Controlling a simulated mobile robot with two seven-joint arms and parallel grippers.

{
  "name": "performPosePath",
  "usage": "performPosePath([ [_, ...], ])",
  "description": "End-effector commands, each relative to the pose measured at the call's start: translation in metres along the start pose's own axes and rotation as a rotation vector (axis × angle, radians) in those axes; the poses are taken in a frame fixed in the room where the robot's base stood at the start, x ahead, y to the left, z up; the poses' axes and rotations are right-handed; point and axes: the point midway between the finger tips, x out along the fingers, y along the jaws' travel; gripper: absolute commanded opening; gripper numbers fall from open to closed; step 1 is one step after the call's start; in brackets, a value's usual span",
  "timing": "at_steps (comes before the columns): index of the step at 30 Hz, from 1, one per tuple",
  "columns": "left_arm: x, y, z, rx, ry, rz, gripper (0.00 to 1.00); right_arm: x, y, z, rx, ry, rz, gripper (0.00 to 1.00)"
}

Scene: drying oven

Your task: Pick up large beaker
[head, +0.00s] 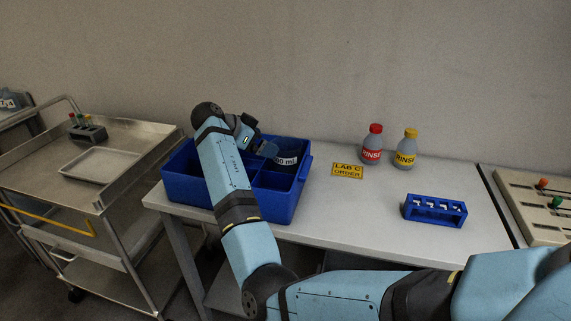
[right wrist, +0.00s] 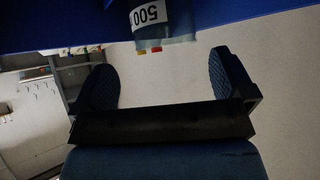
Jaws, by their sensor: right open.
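The large beaker (head: 286,157) is clear with a white label and sits in the right part of a blue divided bin (head: 284,209) on the table. In the right wrist view the beaker (right wrist: 152,20) shows at the top edge with "500" on its label. My right gripper (head: 262,143) is just left of the beaker in the head view. In the right wrist view its two fingers (right wrist: 164,76) are spread and empty, with the beaker beyond the fingertips and roughly between them sideways. The beaker's lower part is hidden by the bin. My left gripper is not in view.
Two rinse bottles, red-capped (head: 372,145) and yellow-capped (head: 406,149), stand right of the bin, behind a yellow sign (head: 347,171). A blue rack (head: 435,210) lies farther right. A metal cart (head: 150,140) stands at left. The table front between bin and rack is clear.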

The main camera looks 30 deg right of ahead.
Motion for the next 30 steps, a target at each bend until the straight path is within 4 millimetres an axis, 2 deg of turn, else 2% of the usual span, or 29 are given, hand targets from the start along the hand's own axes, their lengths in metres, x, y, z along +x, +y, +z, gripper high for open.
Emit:
performPosePath([
  [3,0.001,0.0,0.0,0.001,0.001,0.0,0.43,0.021,0.0,0.0,0.0,0.0,0.001,1.0],
  [13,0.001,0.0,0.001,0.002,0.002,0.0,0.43,0.044,-0.001,0.0,0.0,0.0,0.001,1.0],
  [21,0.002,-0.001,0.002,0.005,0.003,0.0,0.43,0.082,-0.002,-0.002,0.0,0.001,0.001,1.0],
  [28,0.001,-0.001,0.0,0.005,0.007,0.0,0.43,0.086,-0.002,-0.002,0.0,0.0,-0.001,1.0],
  [29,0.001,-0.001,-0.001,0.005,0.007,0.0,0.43,0.086,-0.002,-0.002,0.0,0.0,-0.001,0.98],
  [30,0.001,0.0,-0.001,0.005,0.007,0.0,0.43,0.086,-0.002,-0.002,0.0,0.0,-0.001,0.89],
])
